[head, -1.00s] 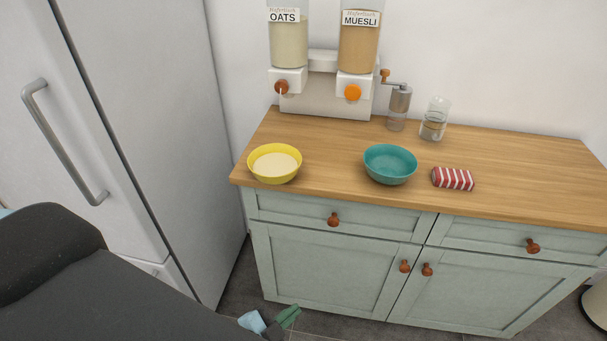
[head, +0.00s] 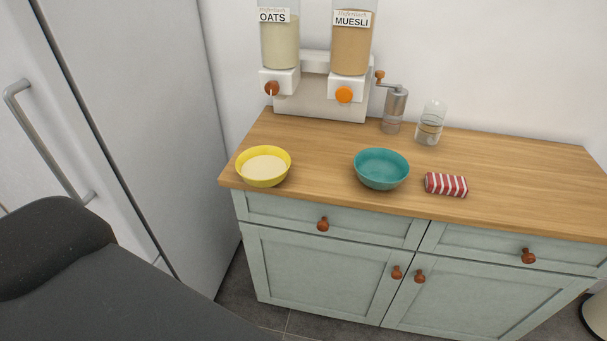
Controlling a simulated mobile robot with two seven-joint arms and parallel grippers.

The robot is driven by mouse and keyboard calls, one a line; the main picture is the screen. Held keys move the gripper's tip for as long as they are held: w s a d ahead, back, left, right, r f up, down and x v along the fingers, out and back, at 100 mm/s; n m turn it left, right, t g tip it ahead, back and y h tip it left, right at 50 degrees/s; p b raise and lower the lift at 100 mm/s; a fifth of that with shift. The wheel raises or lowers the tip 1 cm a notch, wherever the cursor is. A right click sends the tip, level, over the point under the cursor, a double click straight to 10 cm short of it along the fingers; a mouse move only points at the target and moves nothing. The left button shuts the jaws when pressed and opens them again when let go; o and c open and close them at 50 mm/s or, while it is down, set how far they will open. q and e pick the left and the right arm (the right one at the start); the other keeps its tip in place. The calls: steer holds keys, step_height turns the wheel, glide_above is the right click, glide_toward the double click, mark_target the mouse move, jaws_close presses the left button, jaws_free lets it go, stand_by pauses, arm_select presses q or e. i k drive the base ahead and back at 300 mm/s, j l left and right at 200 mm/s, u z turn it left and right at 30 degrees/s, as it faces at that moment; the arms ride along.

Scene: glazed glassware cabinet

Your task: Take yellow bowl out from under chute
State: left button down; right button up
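The yellow bowl (head: 263,180) stands upright on the wooden counter, close to its front left corner. It has pale contents that look like oats. It stands in front of the dispenser, clear of the oats chute (head: 272,88), with bare wood between them. The dispenser (head: 318,100) holds oats in its left container (head: 279,42) and muesli in its right one (head: 351,48). My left arm shows at the lower left, but its gripper is out of the picture. My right gripper is not in view either.
A teal bowl (head: 381,171) stands right of the yellow bowl, with a red-and-white striped cloth (head: 446,185) beside it. A hand grinder (head: 394,109) and a glass jar (head: 431,123) stand behind. A fridge (head: 130,120) is left of the counter (head: 520,185), whose right side is clear.

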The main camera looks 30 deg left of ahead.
mark_target(263, 166)
steer(key=i+l, duration=0.6)
steer(key=l, duration=0.2)
steer(key=i+l+u, duration=0.25)
steer(key=u, duration=1.4)
steer(key=k+j, duration=0.05)
steer(key=j, duration=0.05)
